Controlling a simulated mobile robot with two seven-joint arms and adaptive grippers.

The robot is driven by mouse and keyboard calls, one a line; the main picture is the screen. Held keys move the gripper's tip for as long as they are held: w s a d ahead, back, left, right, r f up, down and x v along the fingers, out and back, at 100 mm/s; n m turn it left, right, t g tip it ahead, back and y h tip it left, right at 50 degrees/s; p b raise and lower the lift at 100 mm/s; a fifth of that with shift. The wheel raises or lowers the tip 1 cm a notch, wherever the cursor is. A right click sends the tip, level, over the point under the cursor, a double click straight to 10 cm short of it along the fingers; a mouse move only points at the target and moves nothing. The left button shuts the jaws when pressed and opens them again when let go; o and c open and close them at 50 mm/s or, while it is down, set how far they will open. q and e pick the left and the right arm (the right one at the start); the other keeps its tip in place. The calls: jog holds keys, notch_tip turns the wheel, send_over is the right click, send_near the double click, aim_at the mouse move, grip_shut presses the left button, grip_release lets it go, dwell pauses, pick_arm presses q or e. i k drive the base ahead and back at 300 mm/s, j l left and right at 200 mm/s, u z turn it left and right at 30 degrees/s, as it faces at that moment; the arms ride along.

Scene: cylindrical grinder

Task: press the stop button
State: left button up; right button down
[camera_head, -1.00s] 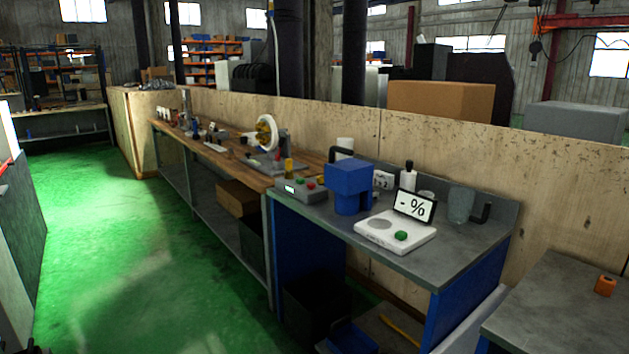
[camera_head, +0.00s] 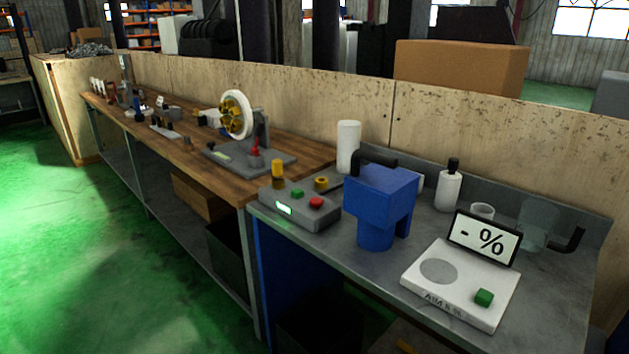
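A grey control box (camera_head: 300,209) sits at the left end of the grey-topped bench, beside the blue machine. On its top are a red button (camera_head: 316,202) and a green button (camera_head: 297,193), with a small lit display (camera_head: 284,208) on its front. I take the red one to be the stop button, but no label is readable. Nothing touches the box. Neither of my grippers is in view.
A blue machine (camera_head: 378,205) with a black handle stands right of the box. A white scale (camera_head: 460,285) with a green button and a "- %" display (camera_head: 483,238) is farther right. A wooden bench (camera_head: 190,150) extends left. The green floor (camera_head: 120,270) in front is clear.

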aim_at(314, 202)
jog(key=i+j+z, duration=0.35)
jog(key=i+j, duration=1.15)
